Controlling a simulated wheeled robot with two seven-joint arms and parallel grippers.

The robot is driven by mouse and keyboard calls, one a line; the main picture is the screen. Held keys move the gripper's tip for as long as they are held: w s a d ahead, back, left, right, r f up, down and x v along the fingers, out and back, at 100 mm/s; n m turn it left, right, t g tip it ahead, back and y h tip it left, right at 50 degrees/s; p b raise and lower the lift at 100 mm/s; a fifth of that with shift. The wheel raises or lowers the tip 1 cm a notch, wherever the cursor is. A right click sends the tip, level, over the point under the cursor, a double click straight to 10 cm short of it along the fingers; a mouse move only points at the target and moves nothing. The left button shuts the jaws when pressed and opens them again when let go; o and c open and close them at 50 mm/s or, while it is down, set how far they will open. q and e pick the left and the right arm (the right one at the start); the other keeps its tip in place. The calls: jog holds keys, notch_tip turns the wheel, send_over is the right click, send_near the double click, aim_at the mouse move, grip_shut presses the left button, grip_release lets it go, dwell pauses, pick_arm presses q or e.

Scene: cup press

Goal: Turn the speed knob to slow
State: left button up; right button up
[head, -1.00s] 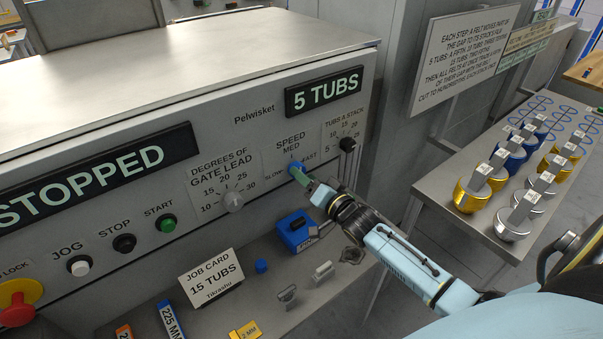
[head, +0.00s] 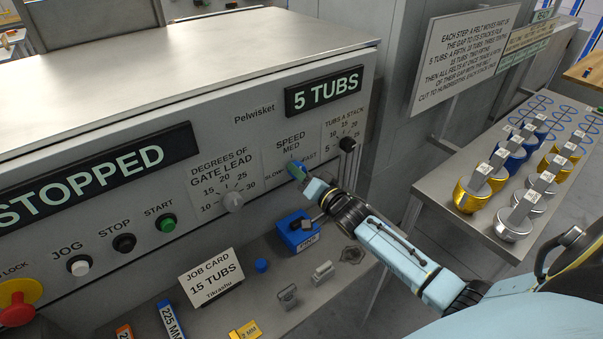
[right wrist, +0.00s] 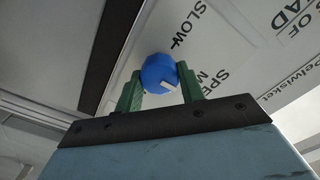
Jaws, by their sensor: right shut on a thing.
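The speed knob (head: 291,165) is on the panel under the SPEED MED label, between the SLOW and FAST labels. In the head view it is mostly hidden by my right gripper (head: 299,173). In the right wrist view the knob (right wrist: 159,72) is a round blue piece with a small white mark on its face. The green fingers of my right gripper (right wrist: 159,88) are shut on it from both sides. The SLOW label (right wrist: 190,25) lies above the knob there. I cannot tell for sure which setting the knob points to. My left gripper is not in view.
The gate lead knob (head: 232,201) is left of the speed knob, and the black tubs-a-stack knob (head: 347,144) is up to its right. A shelf below holds a blue box (head: 297,232), a job card (head: 211,278) and small parts. The display reads STOPPED.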

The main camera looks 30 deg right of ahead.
jog(key=n, duration=1.7)
jog(key=shift+a+n+p, duration=0.1)
jog(key=shift+n+p, duration=0.25)
jog(key=shift+n, duration=0.05)
dwell(0.7)
jog(key=o, duration=1)
jog(key=shift+c, duration=0.2)
jog(key=shift+s, duration=0.1)
